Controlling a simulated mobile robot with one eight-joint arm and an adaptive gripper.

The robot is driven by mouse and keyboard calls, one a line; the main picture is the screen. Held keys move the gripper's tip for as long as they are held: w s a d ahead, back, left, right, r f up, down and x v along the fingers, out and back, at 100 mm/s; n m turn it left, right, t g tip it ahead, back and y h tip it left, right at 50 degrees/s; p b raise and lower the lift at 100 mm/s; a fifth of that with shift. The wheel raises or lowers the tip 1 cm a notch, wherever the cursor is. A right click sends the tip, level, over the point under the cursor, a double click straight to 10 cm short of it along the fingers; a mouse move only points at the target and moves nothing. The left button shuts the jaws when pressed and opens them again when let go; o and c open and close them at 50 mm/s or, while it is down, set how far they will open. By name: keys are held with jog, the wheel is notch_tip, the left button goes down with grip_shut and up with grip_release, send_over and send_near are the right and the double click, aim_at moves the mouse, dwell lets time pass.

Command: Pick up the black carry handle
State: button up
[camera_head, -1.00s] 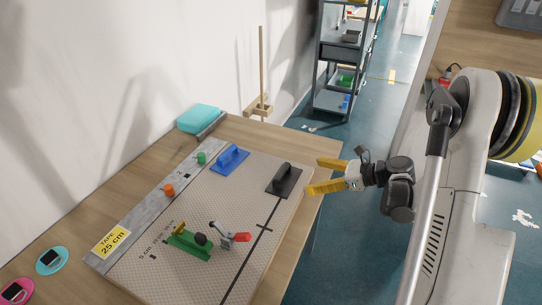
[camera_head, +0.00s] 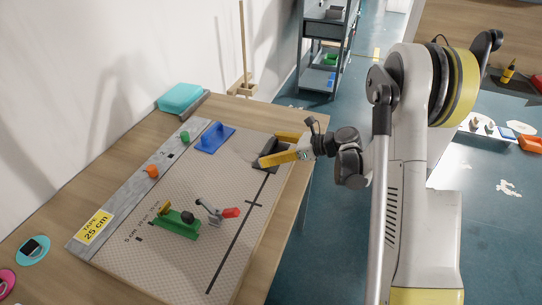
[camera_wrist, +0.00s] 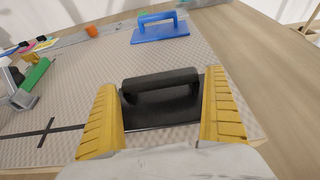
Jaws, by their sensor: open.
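The black carry handle (camera_wrist: 160,80) is a bar raised on a flat black base plate, lying at the right end of the patterned mat. In the wrist view it sits between the two yellow fingers of my gripper (camera_wrist: 163,112), with one finger on each side. Gaps show between the fingers and the bar, and the gripper is open. In the head view my gripper (camera_head: 282,148) reaches in from the right over the black handle (camera_head: 266,154), and its fingers hide part of it.
A blue handle (camera_head: 215,137) stands beside the black one on the mat (camera_head: 200,255). Orange (camera_head: 152,171) and green (camera_head: 185,137) knobs sit on the grey strip. A turquoise box (camera_head: 180,97) is at the back.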

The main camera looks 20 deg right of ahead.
jog(key=c, duration=1)
jog(key=shift+r, duration=0.1)
